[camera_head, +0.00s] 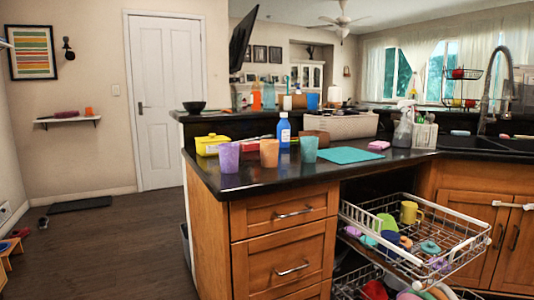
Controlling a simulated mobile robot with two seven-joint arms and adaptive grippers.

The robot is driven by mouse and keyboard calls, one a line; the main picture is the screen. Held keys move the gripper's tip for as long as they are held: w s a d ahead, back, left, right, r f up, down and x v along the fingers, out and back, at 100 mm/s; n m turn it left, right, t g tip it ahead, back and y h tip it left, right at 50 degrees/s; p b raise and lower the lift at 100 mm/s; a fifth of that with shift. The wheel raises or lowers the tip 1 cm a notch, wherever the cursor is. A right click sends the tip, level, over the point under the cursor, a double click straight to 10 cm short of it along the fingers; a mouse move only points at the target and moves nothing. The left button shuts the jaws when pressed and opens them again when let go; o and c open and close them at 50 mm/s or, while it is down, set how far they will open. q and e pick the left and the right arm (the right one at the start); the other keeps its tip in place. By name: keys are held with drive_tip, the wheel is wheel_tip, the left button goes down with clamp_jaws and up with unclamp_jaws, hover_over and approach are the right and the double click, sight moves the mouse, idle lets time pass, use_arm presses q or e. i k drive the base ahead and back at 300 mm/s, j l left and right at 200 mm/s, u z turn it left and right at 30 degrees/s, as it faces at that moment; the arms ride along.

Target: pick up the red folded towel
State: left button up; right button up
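I cannot clearly make out a red folded towel. A flat dark-red item (66,114) lies on the white wall shelf at the far left; it is too small to tell whether it is a folded towel. A pink folded cloth (378,145) lies on the black counter toward the right. Neither of my grippers is in view.
The black counter (262,178) holds purple, orange and teal cups, a blue bottle (284,131), a yellow container (211,145) and a teal mat (345,155). A wire dish drawer (470,222) is pulled out below. The wooden floor (110,245) at left is mostly clear.

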sight(246, 147)
drive_tip(key=z, duration=0.45)
drive_tip(key=j+z, duration=0.15)
drive_tip(key=z, duration=0.25)
drive_tip(key=i+j+z, duration=0.1)
drive_tip(key=z, duration=0.35)
drive_tip(key=j+z, duration=0.4)
drive_tip(key=j, duration=0.15)
drive_tip(key=j+z, duration=0.4)
drive_tip(key=k+j+z, duration=0.15)
drive_tip(key=j, duration=0.25)
drive_tip(key=k+j+z, duration=0.15)
drive_tip(key=j, duration=0.25)
drive_tip(key=k+j+z, duration=0.1)
drive_tip(key=j, duration=0.3)
drive_tip(key=k+j, duration=0.1)
drive_tip(key=j, duration=0.25)
drive_tip(key=k+j+z, duration=0.1)
drive_tip(key=j, duration=0.25)
drive_tip(key=k+j, duration=0.2)
drive_tip(key=j, duration=0.2)
drive_tip(key=z, duration=0.05)
